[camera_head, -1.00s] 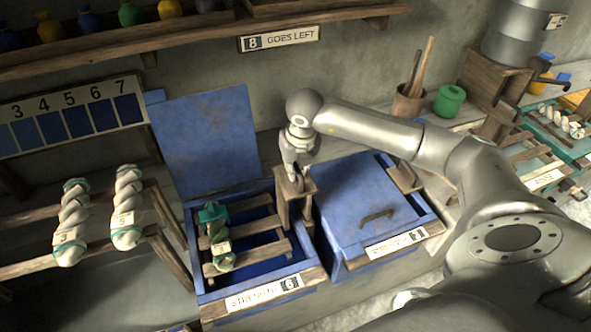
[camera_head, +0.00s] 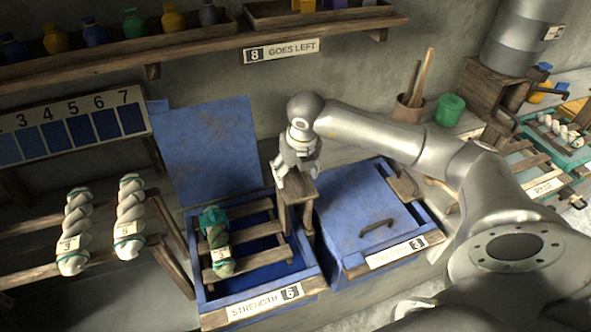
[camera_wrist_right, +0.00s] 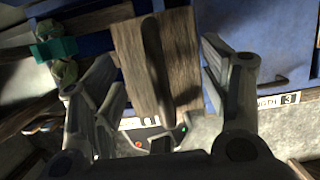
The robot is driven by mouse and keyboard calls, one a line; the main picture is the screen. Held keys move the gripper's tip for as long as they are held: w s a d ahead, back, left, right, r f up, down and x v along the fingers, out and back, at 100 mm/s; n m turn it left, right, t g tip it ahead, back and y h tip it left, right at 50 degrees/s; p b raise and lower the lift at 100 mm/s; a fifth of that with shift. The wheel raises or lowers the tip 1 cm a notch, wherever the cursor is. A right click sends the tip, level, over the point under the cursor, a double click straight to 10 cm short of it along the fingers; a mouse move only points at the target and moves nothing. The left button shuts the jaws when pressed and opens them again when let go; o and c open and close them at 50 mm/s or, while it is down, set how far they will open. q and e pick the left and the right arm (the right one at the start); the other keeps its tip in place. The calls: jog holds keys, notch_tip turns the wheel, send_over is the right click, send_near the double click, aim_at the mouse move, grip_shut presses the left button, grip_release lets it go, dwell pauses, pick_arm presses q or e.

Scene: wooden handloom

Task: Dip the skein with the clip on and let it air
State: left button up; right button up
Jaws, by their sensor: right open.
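A twisted skein (camera_head: 219,246) with a teal clip (camera_head: 212,218) at its far end lies on the wooden slats over the open blue vat (camera_head: 203,294). It looks greenish, and a small tag is on its near end. The clip also shows at the upper left of the right wrist view (camera_wrist_right: 55,48). My right gripper (camera_head: 296,175) is open and empty above the small wooden stand (camera_head: 297,189) beside this vat. In the right wrist view the gripper (camera_wrist_right: 160,75) has its fingers spread on either side of the stand top (camera_wrist_right: 183,60), which bears a dark strip. My left gripper is out of view.
A closed blue vat (camera_head: 360,215) stands right of the stand. The open vat's lid (camera_head: 208,150) leans upright behind it. A shelf (camera_head: 190,45) with jars runs along the wall. My right arm spans the right side.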

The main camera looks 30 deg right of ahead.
jog(key=shift+o, duration=1.4)
jog(key=shift+r+p, duration=1.85)
jog(key=shift+r, duration=1.65)
jog(key=shift+f, duration=0.1)
